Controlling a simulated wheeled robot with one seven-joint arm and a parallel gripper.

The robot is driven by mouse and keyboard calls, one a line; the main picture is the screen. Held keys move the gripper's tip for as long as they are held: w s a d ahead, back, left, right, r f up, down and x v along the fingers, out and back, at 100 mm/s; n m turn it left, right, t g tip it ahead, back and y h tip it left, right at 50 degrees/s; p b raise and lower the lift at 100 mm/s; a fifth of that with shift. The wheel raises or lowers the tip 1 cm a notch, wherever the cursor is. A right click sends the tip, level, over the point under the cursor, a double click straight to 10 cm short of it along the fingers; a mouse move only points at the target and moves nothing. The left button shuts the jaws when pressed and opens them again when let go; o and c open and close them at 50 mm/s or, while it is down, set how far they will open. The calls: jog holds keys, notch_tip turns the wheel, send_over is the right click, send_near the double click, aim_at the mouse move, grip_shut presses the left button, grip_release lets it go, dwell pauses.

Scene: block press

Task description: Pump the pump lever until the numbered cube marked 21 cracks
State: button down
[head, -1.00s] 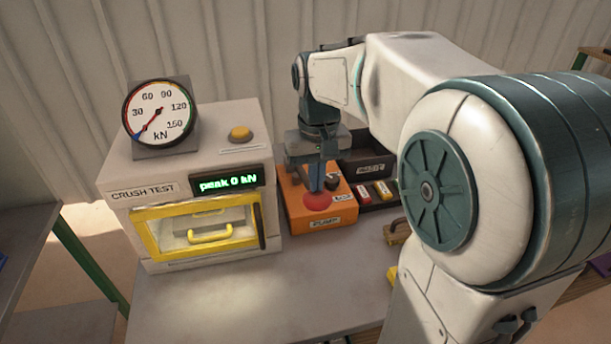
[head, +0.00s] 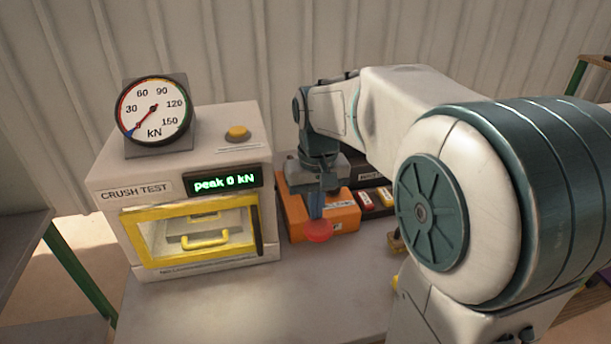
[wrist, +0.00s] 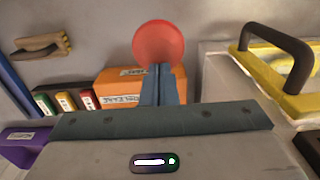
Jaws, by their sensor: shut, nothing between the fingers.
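The orange pump (head: 345,217) stands to the right of the press, with its lever's red knob (head: 318,232) swung out over its front edge. My gripper (head: 317,212) is shut and empty, its fingertips against or just above the knob; I cannot tell which. The wrist view shows the closed fingers (wrist: 158,88) right beside the red knob (wrist: 158,43). The press (head: 185,180) has a yellow-framed door (head: 200,240), which is shut. The display (head: 225,182) reads "peak 0 kN", and the gauge (head: 155,110) needle is near zero. I cannot make out the cube marked 21.
A yellow button (head: 237,133) sits on top of the press. Behind and right of the pump is a dark tray with red and yellow labelled items (head: 366,201). The front of the bench (head: 250,310) is clear.

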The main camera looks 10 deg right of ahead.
jog(key=shift+r, duration=0.1)
notch_tip(320, 180, up, 13)
jog(key=p, duration=1.1)
jog(key=shift+r, duration=0.2)
dwell(0.8)
jog(key=w+r+n+g+p, duration=0.1)
jog(key=w+r+n+g, duration=0.2)
jog(key=n, duration=1.5)
jog(key=v, duration=0.5)
jog(key=shift+w+a, duration=0.15)
jog(key=shift+a, duration=0.2)
jog(key=shift+f, duration=0.1)
